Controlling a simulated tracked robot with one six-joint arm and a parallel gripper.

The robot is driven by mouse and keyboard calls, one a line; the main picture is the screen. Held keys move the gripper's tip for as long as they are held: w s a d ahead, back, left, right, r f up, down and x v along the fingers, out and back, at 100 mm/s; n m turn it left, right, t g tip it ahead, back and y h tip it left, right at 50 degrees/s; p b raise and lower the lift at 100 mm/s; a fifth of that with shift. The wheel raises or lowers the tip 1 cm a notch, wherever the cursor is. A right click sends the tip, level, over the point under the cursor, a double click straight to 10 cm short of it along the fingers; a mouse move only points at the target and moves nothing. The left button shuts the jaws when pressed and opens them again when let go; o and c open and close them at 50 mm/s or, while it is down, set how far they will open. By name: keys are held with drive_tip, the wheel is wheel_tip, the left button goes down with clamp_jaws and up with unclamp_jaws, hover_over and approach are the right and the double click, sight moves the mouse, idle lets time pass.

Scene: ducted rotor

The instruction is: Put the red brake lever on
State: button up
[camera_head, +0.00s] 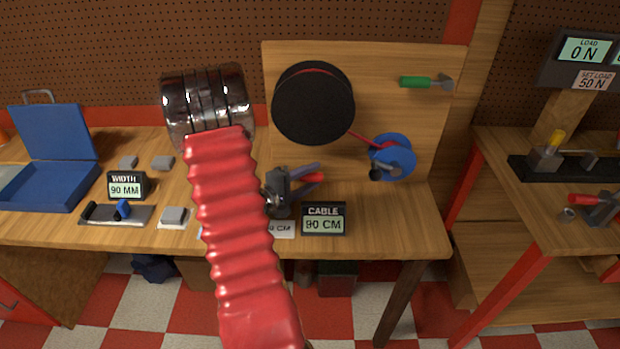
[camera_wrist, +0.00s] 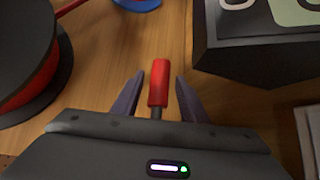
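My gripper (camera_head: 318,172) is over the middle bench, behind the cable display, with its fingers pointing right. In the wrist view my gripper (camera_wrist: 160,76) has its fingers spread. A red handle (camera_wrist: 158,83) on a dark shaft lies between them, with gaps on both sides. I cannot tell what the shaft joins or whether this is the brake lever. In the head view a red-handled lever (camera_head: 585,200) with a grey body sits on the right bench. A green-handled lever (camera_head: 416,82) is on the upright board.
A black spool (camera_head: 313,103) with red cable and a blue reel (camera_head: 392,157) stand by the board. The cable display (camera_head: 323,219) is close to my gripper; it also shows in the wrist view (camera_wrist: 265,45). A blue case (camera_head: 55,145) is open at left.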

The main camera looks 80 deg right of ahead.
clamp_jaws()
idle(0.4)
